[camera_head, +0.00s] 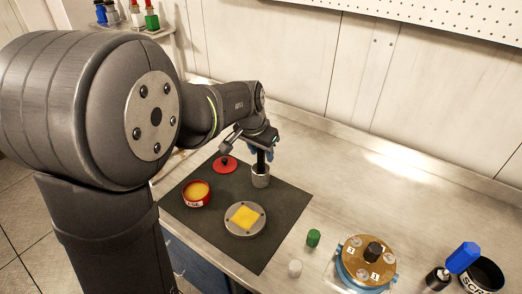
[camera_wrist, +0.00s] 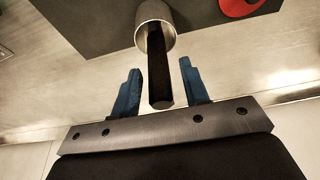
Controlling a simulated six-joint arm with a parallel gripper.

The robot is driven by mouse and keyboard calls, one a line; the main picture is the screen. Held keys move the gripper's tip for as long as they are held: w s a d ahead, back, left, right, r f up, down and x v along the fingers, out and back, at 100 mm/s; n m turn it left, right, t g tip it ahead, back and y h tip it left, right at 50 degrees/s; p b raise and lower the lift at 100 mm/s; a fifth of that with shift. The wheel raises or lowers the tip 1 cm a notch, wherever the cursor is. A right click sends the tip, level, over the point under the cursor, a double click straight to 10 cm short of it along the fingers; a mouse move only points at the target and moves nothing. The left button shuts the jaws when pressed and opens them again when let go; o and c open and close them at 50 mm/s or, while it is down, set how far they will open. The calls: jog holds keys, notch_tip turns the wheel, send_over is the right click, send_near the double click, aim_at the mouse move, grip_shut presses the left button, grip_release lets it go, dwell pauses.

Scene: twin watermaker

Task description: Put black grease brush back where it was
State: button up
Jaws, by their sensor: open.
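The black grease brush (camera_wrist: 159,75) stands with its dark handle up in a grey metal cup (camera_wrist: 153,14) at the back of the dark mat. The cup (camera_head: 261,181) also shows in the head view, with the brush handle (camera_head: 261,160) rising from it. My gripper (camera_wrist: 158,83) is open, with one blue finger on each side of the handle and a visible gap to both. The brush's bristle end is hidden inside the cup. In the head view my gripper (camera_head: 261,150) is directly above the cup.
On the mat (camera_head: 275,240) are a red tin of orange grease (camera_head: 196,194), its red lid (camera_head: 225,164) and a grey plate with a yellow square (camera_head: 245,217). Green (camera_head: 313,238) and white (camera_head: 295,268) caps and a brass-topped blue device (camera_head: 366,262) are to the right. The back counter is clear.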

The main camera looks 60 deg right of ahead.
jog(key=v, duration=1.2)
jog(key=shift+r, duration=0.2)
jog(key=shift+d+f, duration=0.1)
jog(key=shift+f, duration=0.05)
jog(key=x, duration=1.1)
jog(key=shift+d+f, duration=0.1)
jog(key=shift+f, duration=0.3)
jog(key=shift+r, duration=1.75)
